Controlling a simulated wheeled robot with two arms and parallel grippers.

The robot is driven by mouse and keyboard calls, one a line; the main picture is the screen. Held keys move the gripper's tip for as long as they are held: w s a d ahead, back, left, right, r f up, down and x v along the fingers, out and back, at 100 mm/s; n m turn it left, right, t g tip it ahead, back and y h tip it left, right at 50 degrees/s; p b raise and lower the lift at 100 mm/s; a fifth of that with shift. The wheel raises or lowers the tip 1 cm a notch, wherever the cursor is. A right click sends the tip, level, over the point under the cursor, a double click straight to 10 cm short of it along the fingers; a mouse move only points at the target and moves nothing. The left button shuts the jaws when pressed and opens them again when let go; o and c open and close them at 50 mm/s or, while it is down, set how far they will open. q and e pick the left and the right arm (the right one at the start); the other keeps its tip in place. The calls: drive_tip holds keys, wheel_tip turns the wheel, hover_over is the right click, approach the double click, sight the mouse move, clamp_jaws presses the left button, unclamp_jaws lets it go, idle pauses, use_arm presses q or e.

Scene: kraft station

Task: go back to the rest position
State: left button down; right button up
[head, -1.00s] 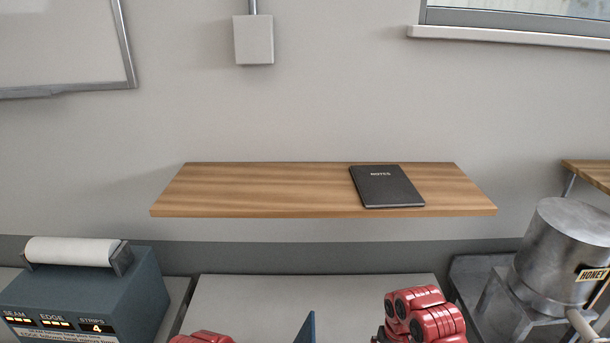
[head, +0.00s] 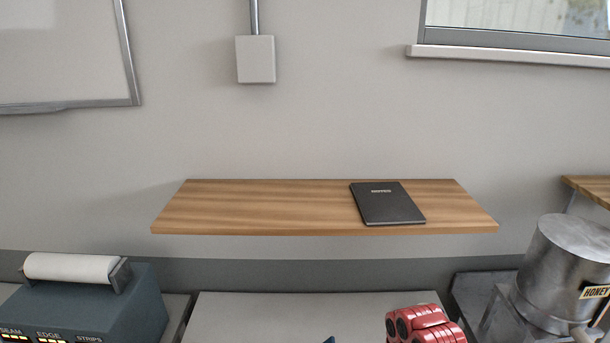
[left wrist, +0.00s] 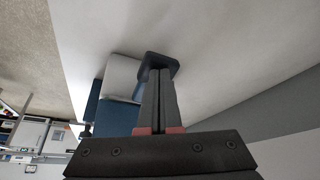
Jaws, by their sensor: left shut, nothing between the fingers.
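My left gripper (left wrist: 160,76) shows in the left wrist view. Its two fingers are together with nothing between them. A dark rounded piece shows just past the fingertips; whether they touch it I cannot tell. In the head view neither gripper's fingers show. A red arm part (head: 425,326) of mine is at the bottom edge, right of the middle. My right gripper is out of view.
A wooden shelf (head: 270,208) with a black notebook (head: 388,204) is on the wall. A blue-grey machine with a white roll (head: 72,267) stands at lower left. A metal honey tank (head: 568,265) stands at right. The pale surface (head: 290,318) between them looks largely clear.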

use_arm(q)
drive_tip(key=shift+a+r, duration=0.1)
drive_tip(key=shift+r, duration=0.8)
drive_tip(key=shift+r, duration=0.8)
drive_tip(key=shift+d+r, duration=0.1)
drive_tip(key=shift+d, duration=0.1)
drive_tip(key=shift+r, duration=0.1)
drive_tip(key=shift+d+r, duration=0.35)
drive_tip(key=shift+r, duration=0.4)
wheel_tip(320, 180, up, 7)
